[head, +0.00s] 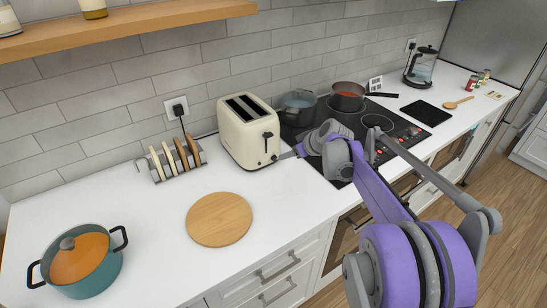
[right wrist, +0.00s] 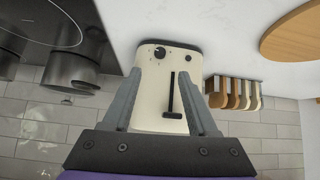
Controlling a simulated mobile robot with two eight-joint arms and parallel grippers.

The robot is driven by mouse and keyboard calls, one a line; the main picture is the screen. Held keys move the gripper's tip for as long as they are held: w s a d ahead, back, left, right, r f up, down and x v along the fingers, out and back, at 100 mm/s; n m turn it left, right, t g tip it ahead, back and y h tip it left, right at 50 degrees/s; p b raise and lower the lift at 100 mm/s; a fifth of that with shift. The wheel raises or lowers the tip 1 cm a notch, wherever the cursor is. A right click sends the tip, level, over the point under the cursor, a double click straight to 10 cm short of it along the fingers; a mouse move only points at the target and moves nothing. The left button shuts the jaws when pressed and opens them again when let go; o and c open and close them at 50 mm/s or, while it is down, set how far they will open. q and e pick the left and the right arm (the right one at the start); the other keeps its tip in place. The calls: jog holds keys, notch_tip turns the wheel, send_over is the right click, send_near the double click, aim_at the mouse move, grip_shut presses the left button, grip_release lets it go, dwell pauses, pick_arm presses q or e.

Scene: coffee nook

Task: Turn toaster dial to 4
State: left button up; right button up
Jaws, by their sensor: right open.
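The cream toaster (head: 238,138) stands on the white counter against the tiled wall, with two slots on top and a dark lever on its right end face. A small dark dial (head: 273,157) shows low on that face. In the right wrist view the toaster (right wrist: 150,88) lies ahead between the fingers, with a round dark dial (right wrist: 160,52), a smaller button (right wrist: 187,58) and the lever (right wrist: 172,105). My right gripper (head: 288,155) is near the end face; in the wrist view the open gripper (right wrist: 164,76) holds nothing. Contact and the dial's setting cannot be told. My left gripper is not seen.
A toast rack (head: 172,160) with slices stands left of the toaster. A round board (head: 219,219) and a teal pot (head: 83,264) are on the counter. Right of the toaster is a black cooktop (head: 405,130) with a grey pot (head: 299,106) and a pan (head: 347,97).

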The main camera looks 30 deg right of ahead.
aim_at(275, 158)
jog(key=x, duration=1)
jog(key=shift+s+f, duration=0.1)
grip_shut()
